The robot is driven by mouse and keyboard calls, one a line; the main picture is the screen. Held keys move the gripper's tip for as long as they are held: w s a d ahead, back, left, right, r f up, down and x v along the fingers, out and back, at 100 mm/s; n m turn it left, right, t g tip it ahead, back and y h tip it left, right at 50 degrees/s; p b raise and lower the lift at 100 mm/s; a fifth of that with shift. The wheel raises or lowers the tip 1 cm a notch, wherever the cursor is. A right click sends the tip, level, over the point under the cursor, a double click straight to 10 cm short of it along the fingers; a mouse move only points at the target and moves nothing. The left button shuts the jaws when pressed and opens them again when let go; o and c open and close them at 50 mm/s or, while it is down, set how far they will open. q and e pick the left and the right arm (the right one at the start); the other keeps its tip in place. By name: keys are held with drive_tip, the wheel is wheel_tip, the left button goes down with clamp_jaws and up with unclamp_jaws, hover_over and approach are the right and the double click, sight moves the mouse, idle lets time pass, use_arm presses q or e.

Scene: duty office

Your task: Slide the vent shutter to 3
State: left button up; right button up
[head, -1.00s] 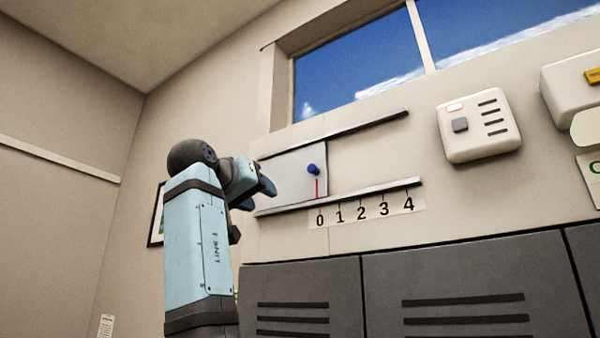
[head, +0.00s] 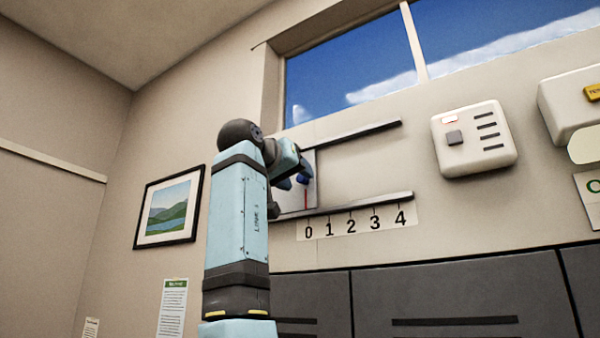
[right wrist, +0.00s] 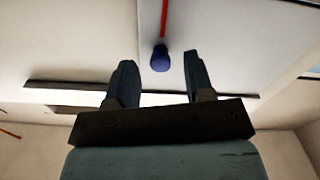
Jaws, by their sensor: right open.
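The vent shutter is a pale panel (head: 294,201) between two rails on the wall, partly hidden by my right arm. Its blue knob (head: 304,176) stands above a red pointer line, which is at the 0 mark of the number strip (head: 358,222) reading 0 to 4. My right gripper (head: 291,182) is open at the knob. In the right wrist view the knob (right wrist: 160,58) appears between the two spread fingertips (right wrist: 158,62), touching neither in the picture. My left gripper is not in view.
The upper rail (head: 360,134) and lower rail (head: 350,205) run right, with clear wall between them. A white box with slots (head: 474,139) is mounted further right. Grey cabinets (head: 450,290) stand below. A framed picture (head: 168,207) hangs left of my arm.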

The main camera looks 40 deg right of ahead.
drive_tip(key=shift+x, duration=0.85)
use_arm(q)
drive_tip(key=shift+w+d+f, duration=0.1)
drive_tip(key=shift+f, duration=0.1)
use_arm(e)
drive_tip(key=shift+d, duration=0.2)
